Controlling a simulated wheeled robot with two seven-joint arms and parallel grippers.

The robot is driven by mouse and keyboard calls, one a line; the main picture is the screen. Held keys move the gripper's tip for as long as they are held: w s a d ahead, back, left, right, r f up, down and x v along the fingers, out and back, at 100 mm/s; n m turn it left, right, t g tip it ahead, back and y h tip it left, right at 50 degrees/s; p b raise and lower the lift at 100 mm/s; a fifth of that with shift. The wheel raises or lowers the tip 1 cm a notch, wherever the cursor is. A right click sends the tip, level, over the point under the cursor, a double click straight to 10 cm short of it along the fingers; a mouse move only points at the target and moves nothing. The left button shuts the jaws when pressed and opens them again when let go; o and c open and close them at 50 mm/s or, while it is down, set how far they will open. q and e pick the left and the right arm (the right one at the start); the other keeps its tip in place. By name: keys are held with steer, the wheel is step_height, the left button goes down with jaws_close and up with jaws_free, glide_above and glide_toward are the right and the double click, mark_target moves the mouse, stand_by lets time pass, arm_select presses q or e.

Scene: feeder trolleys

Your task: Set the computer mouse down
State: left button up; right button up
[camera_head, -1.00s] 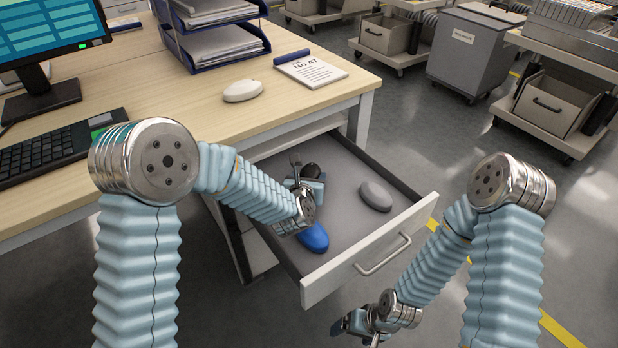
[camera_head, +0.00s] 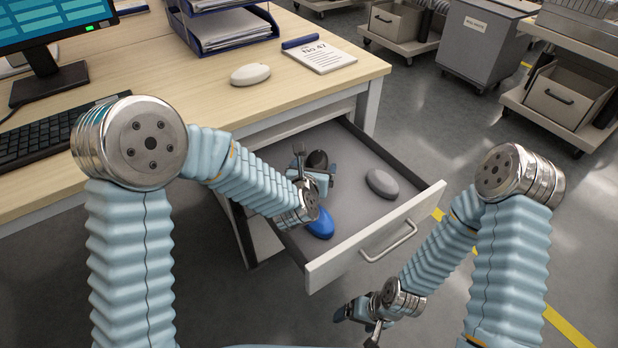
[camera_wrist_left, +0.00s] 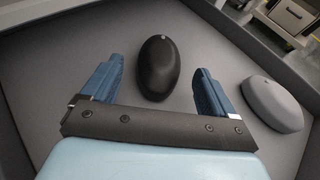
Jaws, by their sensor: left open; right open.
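A black computer mouse (camera_wrist_left: 156,68) lies on the grey drawer floor. In the head view the black mouse (camera_head: 317,159) is partly hidden by my left gripper (camera_head: 314,167). In the left wrist view my left gripper (camera_wrist_left: 157,72) is open, with one blue finger on each side of the black mouse and gaps between. A grey mouse (camera_head: 382,183) lies to its right in the drawer, also in the left wrist view (camera_wrist_left: 271,103). A blue mouse (camera_head: 320,224) lies nearer the drawer front, partly behind my left wrist. My right gripper (camera_head: 360,324) is open and empty, low outside the drawer.
The open drawer (camera_head: 364,238) juts from the desk (camera_head: 300,88). A white mouse (camera_head: 250,74), a notepad (camera_head: 320,57), a keyboard (camera_head: 40,135) and paper trays (camera_head: 236,46) are on the desk. Trolleys (camera_head: 572,92) stand back right; floor between is clear.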

arm_select(q)
steer(key=v, duration=0.8)
steer(key=shift+s+a+r+b, duration=0.1)
steer(key=shift+s+b, duration=0.2)
steer(key=shift+b, duration=0.1)
stand_by(0.6)
